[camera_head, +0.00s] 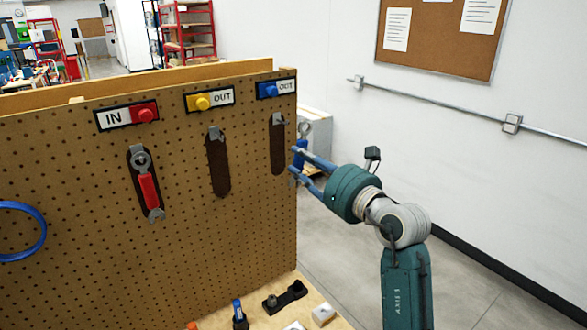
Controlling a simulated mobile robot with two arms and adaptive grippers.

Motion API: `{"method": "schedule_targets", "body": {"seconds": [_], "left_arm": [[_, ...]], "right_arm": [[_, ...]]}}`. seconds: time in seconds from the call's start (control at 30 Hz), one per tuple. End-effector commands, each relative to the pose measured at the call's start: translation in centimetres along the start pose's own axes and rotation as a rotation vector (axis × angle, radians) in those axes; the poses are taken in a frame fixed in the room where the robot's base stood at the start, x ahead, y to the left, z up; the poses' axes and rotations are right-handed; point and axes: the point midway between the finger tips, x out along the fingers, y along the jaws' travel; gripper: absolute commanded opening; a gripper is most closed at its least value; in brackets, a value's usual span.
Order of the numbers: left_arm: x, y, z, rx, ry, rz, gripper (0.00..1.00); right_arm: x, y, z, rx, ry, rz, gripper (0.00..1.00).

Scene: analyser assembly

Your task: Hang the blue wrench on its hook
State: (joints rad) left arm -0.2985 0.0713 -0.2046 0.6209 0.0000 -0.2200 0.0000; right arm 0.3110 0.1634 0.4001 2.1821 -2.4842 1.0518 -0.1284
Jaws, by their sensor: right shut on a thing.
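The blue wrench (299,156) is upright at the right edge of the pegboard, its grey ring end up. My right gripper (296,161) is shut on its blue handle, and the fingers partly cover it. The hook (278,119) under the blue OUT label (277,89) is empty, with a dark wrench outline (278,150) below it. The wrench is just right of this outline. I cannot tell its exact distance from the board. My left gripper is out of view.
A red wrench (148,190) hangs under the IN label (127,116). The yellow OUT label's outline (218,167) is bare. A blue ring (43,232) is at the left. Small parts, including a black holder (285,296), sit on the bench below.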

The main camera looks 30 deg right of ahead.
Motion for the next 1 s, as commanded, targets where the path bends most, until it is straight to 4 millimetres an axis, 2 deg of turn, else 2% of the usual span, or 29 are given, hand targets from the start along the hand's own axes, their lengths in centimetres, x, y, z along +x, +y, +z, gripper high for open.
{"method": "schedule_targets", "body": {"seconds": [0.07,0.17,0.4,0.53,1.0], "left_arm": [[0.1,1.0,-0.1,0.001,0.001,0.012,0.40],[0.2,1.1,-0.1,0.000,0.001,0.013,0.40],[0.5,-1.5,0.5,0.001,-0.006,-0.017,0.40],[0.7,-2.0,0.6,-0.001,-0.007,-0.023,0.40],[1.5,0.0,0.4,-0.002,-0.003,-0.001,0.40]], "right_arm": [[0.6,0.1,0.0,0.001,-0.002,0.003,0.01],[1.2,0.2,-0.1,0.000,-0.001,0.005,0.01],[2.6,0.1,-0.2,0.002,-0.001,0.004,0.01],[3.4,0.2,-0.3,0.001,-0.001,0.005,0.01],[6.2,0.1,-0.6,0.002,-0.001,0.005,0.01]]}}
